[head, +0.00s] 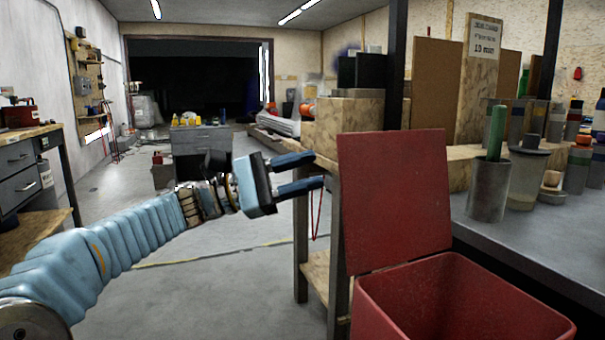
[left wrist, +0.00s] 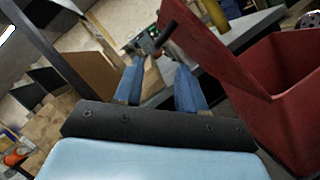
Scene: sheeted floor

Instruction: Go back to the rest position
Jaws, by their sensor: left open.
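My left arm reaches in from the left in the head view. My left gripper (head: 318,171) is open, with its two blue fingers apart and nothing between them. It hangs in the air just left of the raised red lid of a bin. In the left wrist view the two fingers of my left gripper (left wrist: 155,88) are also spread apart and empty. My right gripper does not show in either view.
The open red bin (head: 390,300) stands at the front right, its lid (head: 395,190) upright. A grey worktop (head: 545,235) with metal cups, one holding a green item (head: 496,132), lies at right. A wooden shelf stand (head: 302,250) is behind. Floor at centre-left is clear.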

